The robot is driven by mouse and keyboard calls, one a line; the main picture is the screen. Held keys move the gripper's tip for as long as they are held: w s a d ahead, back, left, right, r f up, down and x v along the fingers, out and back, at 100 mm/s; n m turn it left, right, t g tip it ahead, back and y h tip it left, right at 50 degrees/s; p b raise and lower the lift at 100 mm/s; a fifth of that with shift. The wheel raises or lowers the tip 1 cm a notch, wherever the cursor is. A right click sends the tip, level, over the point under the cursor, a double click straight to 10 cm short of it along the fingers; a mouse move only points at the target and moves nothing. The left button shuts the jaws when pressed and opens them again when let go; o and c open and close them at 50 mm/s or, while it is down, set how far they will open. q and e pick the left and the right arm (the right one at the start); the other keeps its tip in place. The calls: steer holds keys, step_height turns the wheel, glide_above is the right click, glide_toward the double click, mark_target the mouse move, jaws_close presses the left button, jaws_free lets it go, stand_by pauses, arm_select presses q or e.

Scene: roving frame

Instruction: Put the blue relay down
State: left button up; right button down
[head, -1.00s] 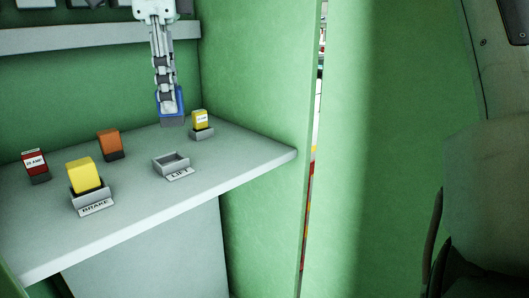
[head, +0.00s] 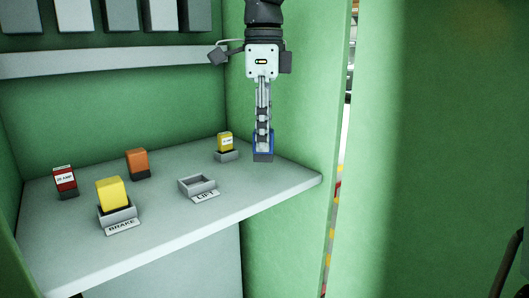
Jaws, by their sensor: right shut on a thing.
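My right gripper (head: 263,138) comes down from the top and is shut on the blue relay (head: 264,155), which has a grey base. The fingers hide much of the relay's blue body. The relay looks upright and is held near the right end of the grey shelf (head: 240,198); I cannot tell whether its base touches the shelf. An empty grey socket with a LIFT label (head: 197,186) is to its left and nearer the front edge. My left gripper is not in view.
A yellow relay (head: 112,193) sits in the BRAKE socket (head: 119,218). A red relay (head: 65,179) and an orange relay (head: 137,160) stand at left. A green wall (head: 300,120) bounds the right side.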

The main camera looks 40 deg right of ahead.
mark_target(264, 154)
step_height(264, 154, down, 3)
steer(key=shift+f, duration=0.5)
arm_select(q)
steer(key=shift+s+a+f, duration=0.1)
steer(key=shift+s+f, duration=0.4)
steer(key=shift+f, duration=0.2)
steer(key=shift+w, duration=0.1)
arm_select(e)
steer(key=shift+f, duration=0.1)
steer(key=shift+f, duration=0.1)
steer(key=c, duration=1.2)
jaws_free()
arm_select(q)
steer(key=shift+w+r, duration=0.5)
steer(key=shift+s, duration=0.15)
